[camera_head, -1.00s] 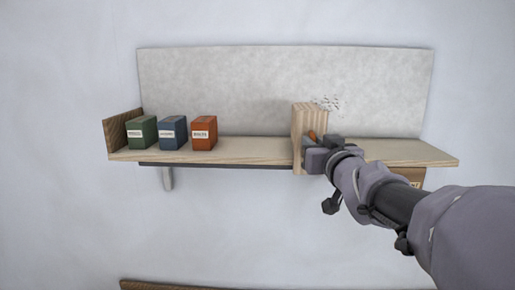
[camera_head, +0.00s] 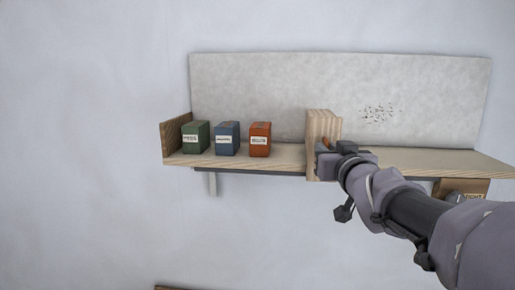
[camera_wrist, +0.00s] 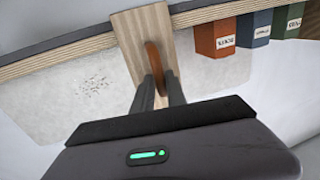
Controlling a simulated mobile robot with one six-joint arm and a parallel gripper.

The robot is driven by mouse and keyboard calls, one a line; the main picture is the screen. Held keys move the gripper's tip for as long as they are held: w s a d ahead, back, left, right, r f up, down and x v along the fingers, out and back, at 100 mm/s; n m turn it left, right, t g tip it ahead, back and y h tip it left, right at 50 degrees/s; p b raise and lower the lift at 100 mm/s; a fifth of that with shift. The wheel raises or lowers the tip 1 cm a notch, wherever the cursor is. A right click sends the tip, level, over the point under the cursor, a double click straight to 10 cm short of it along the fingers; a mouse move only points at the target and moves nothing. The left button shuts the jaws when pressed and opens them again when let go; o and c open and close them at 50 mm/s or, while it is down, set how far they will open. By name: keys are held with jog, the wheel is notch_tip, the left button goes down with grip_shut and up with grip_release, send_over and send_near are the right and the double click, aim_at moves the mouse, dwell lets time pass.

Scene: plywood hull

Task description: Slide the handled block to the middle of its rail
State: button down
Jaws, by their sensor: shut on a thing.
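The handled block (camera_head: 323,130) is a pale upright wooden panel standing across the front edge of the shelf (camera_head: 285,160). Its rounded orange-brown handle (camera_wrist: 154,60) shows in the wrist view. My gripper (camera_head: 328,150) is shut on the handle, with both dark fingers (camera_wrist: 160,92) reaching it; the handle is mostly hidden in the head view. A dark rail (camera_head: 250,171) runs under the shelf's front edge, partly hidden behind my arm.
Green (camera_head: 195,137), blue (camera_head: 227,138) and red (camera_head: 260,139) labelled boxes stand at the shelf's left, beside a brown end board (camera_head: 175,132). A grey back panel (camera_head: 420,90) has dark specks. A labelled wooden piece (camera_head: 474,185) hangs under the right end.

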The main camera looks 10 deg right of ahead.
jog(key=c, duration=1.5)
grip_release()
jog(key=shift+r, duration=0.1)
jog(key=shift+o, duration=0.2)
jog(key=s+a+p, duration=0.1)
jog(key=s+p, duration=0.1)
jog(key=s, duration=1.5)
jog(key=shift+s+a+p, duration=0.25)
jog(key=shift+a+p, duration=0.05)
jog(key=shift+p, duration=0.05)
